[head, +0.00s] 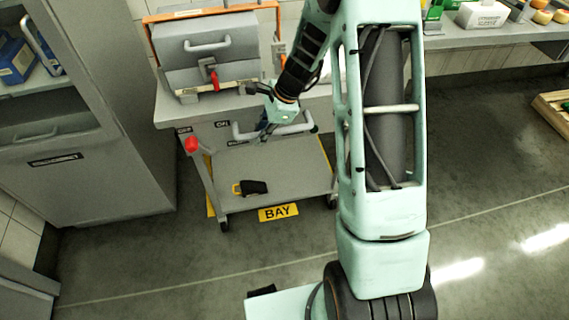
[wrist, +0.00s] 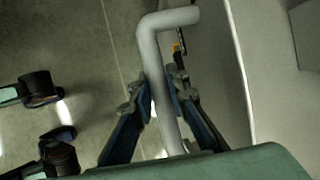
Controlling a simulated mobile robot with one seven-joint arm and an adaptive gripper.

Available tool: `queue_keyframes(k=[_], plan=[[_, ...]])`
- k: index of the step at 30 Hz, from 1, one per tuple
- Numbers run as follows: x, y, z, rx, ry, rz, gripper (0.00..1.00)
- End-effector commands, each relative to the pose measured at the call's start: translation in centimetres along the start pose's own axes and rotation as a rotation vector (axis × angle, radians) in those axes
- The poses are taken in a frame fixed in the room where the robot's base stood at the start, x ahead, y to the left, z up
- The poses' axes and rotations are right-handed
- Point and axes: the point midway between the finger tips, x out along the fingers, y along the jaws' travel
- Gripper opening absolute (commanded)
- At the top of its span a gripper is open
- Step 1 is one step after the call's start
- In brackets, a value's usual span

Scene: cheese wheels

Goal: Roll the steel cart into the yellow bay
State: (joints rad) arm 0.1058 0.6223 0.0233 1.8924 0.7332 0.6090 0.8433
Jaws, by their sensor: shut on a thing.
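The steel cart (head: 165,108) stands in front of the tiled wall, with a lower shelf (head: 300,180) and wheels on the floor. Yellow floor marking of the bay (head: 210,203) shows at the cart's left side, and a yellow BAY label (head: 278,213) lies at its front edge. The cart's body hides most of the bay, so I cannot tell how exactly it sits inside. My gripper (head: 264,128) is at the cart's front handle (head: 297,128). In the wrist view my gripper (wrist: 170,82) is shut with its fingers on both sides of the grey handle bar (wrist: 160,90).
A grey lidded machine (head: 210,50) with an orange frame stands on the cart. A red-knobbed lever (head: 191,144) is at its left front, near OFF and ON labels. A grey cabinet (head: 120,150) stands close left. A counter (head: 470,38) is at right. The front floor is open.

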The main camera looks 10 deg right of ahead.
Motion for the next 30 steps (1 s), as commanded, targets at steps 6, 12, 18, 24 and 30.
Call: queue_keyframes(k=[6,12,18,24,30], plan=[[-0.1,-1.7,-0.1,0.0,0.003,-0.014,0.0],[0.1,-2.6,-0.2,-0.001,0.004,-0.012,0.0],[0.3,-3.5,-0.2,-0.001,0.003,-0.011,0.0],[0.4,-3.8,-0.2,0.0,0.003,-0.011,0.0],[0.5,-4.7,-0.2,-0.001,0.003,-0.012,0.0]])
